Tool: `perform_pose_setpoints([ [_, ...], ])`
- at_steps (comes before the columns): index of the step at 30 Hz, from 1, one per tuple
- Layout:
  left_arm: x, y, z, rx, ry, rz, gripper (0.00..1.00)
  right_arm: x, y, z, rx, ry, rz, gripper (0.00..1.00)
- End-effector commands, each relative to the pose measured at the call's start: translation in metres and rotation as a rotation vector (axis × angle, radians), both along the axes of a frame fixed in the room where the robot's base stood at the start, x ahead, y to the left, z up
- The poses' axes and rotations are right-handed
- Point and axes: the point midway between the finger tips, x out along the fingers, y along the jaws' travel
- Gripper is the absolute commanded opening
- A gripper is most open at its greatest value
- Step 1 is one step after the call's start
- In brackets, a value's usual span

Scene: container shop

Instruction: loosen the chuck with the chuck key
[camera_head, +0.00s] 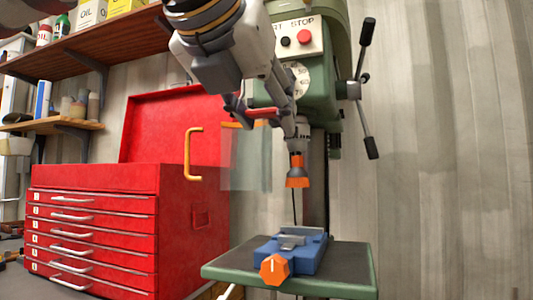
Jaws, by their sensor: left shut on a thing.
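My left gripper (246,110) comes in from the top, left of the drill press head. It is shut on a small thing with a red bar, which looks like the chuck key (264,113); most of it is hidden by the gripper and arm. The chuck (297,167), dark with an orange lower collar, hangs below the drill head, to the right of and below the gripper. A thin drill bit (294,207) points down from it. I cannot tell whether the key touches the chuck. My right gripper is not in view.
The green drill press (317,95) has start and stop buttons and a spoked feed handle (366,118). A translucent guard (245,160) hangs left of the chuck. A blue vise (290,252) with an orange knob sits on the table (350,266). A red tool chest (185,190) stands left.

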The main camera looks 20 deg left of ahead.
Motion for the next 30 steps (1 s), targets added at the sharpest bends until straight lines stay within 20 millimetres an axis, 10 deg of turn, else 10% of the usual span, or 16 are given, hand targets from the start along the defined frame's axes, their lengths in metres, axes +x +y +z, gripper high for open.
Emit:
perform_pose_setpoints([
  [30, 0.078, -0.002, 0.001, 0.001, -0.002, 0.004, 0.06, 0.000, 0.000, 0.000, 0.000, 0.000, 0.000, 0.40],
])
